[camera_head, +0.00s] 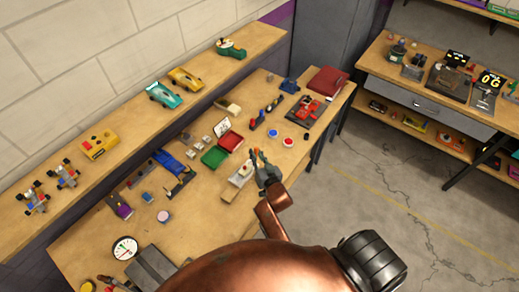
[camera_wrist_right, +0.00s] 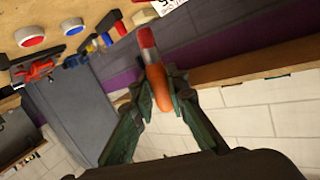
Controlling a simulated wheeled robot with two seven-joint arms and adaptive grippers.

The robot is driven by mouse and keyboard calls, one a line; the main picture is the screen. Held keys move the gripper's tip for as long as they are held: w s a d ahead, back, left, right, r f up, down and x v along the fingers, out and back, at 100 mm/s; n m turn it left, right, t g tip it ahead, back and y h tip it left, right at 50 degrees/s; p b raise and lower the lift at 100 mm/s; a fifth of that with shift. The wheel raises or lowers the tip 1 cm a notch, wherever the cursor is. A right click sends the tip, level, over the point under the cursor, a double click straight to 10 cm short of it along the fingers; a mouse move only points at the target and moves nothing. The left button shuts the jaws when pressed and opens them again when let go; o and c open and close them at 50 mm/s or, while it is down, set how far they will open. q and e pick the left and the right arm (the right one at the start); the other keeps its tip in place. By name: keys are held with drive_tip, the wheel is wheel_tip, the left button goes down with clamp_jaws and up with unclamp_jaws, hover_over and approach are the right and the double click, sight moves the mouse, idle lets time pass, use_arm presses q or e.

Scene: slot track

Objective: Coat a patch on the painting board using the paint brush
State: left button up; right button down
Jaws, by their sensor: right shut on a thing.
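My right gripper (camera_head: 259,160) is over the front part of the workbench, shut on the paint brush. In the right wrist view the brush (camera_wrist_right: 158,86) shows an orange handle between the fingers (camera_wrist_right: 160,92) and a red tip pointing up in the picture. My left gripper is not in view.
A red paint pot (camera_head: 288,142) and a blue paint pot (camera_head: 274,133) stand to the right, beyond the gripper. Toy cars line the wall shelf (camera_head: 135,112).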

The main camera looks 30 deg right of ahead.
use_arm(q)
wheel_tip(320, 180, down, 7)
drive_tip(key=b, duration=0.5)
use_arm(e)
drive_tip(key=s+a+r+n+y, duration=0.1)
drive_tip(key=s+a+n+y, duration=0.15)
drive_tip(key=s+a, duration=0.95)
use_arm(q)
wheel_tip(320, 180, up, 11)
drive_tip(key=p, duration=1)
use_arm(e)
drive_tip(key=w+d+f+g+h, duration=0.1)
drive_tip(key=w+d+f+h, duration=0.2)
drive_tip(key=w+d, duration=1.4)
use_arm(q)
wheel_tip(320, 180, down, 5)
drive_tip(key=b, duration=0.4)
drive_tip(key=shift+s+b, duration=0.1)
drive_tip(key=shift+b, duration=0.3)
use_arm(e)
drive_tip(key=a+f, duration=0.2)
drive_tip(key=f, duration=0.1)
drive_tip(key=a+f, duration=0.1)
drive_tip(key=f, duration=0.1)
drive_tip(key=shift+f, duration=0.15)
